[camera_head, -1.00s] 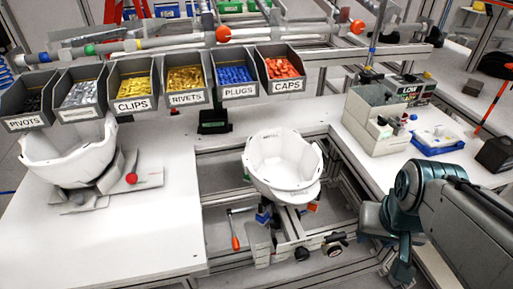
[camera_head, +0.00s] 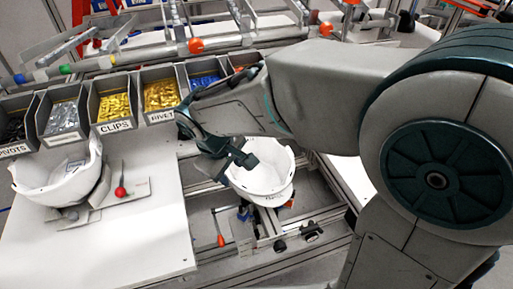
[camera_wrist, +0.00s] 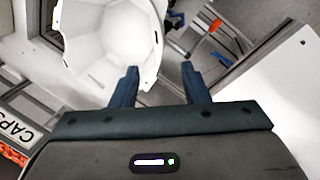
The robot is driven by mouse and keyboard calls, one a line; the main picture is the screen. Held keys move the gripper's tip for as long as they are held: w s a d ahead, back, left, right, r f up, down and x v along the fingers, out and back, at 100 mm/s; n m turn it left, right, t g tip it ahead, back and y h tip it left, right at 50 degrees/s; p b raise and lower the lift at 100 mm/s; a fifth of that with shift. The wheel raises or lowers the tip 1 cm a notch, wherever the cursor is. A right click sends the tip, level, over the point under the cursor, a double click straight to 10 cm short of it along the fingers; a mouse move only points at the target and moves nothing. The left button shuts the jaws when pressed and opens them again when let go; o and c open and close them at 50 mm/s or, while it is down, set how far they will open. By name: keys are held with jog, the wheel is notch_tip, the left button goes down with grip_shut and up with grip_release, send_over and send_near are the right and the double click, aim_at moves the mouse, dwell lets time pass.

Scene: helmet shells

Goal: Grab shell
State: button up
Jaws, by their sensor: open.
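A white helmet shell (camera_head: 262,178) sits open side up on a stand in the gap of the workbench. My gripper (camera_head: 232,160) is over its upper left part in the head view and covers some of its rim. In the wrist view the same shell (camera_wrist: 108,40) is at the upper left. My gripper (camera_wrist: 160,82) is open there, its left finger close to the shell's rim and the right finger outside it. I cannot tell if a finger touches. A second white shell (camera_head: 58,178) sits on a holder on the left table.
Bins of clips (camera_head: 114,106), rivets and other parts hang in a row behind the shells. A lever with a red knob (camera_head: 121,191) stands beside the left shell. The front of the white table (camera_head: 110,245) is clear.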

aim_at(241, 190)
jog(key=x, duration=0.7)
jog(key=shift+w+a+f, duration=0.2)
jog(key=shift+a+f, duration=0.1)
jog(key=shift+f, duration=0.05)
jog(key=shift+d+x, duration=0.15)
jog(key=shift+x, duration=1.35)
jog(key=shift+d+x, duration=0.15)
jog(key=shift+x, duration=1.3)
jog(key=shift+r, duration=0.1)
grip_shut()
